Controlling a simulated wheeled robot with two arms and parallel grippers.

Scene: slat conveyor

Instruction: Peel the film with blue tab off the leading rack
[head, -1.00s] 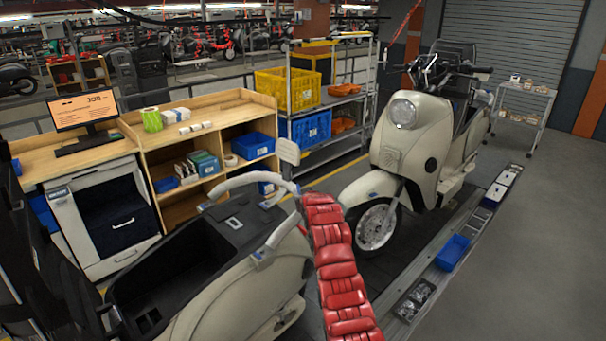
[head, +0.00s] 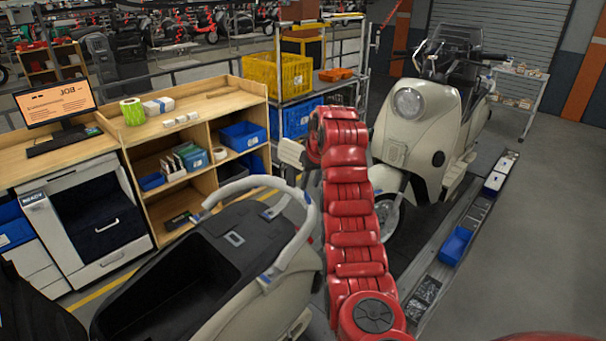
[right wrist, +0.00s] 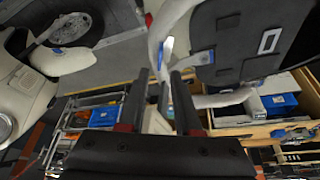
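A cream scooter body with an open black compartment stands at the lower left of the head view. Its pale looped rack (head: 306,222) rises behind the black deck and shows in the right wrist view (right wrist: 178,15). Small blue tabs (head: 269,279) sit along the rack; one (right wrist: 167,47) shows just beyond my fingers in the wrist view. The film itself is hard to tell from the rack. My right gripper (head: 291,153) is above and behind the rack. In the wrist view the right gripper (right wrist: 160,85) has its fingers apart, and no grip on the tab shows. My left gripper is out of view.
A second cream scooter (head: 412,125) stands behind my red right arm. A wooden bench with shelves (head: 220,100) and a monitor (head: 56,101) are at the left. A blue bin (head: 456,246) lies on the track at right. Grey floor (head: 530,230) is clear at right.

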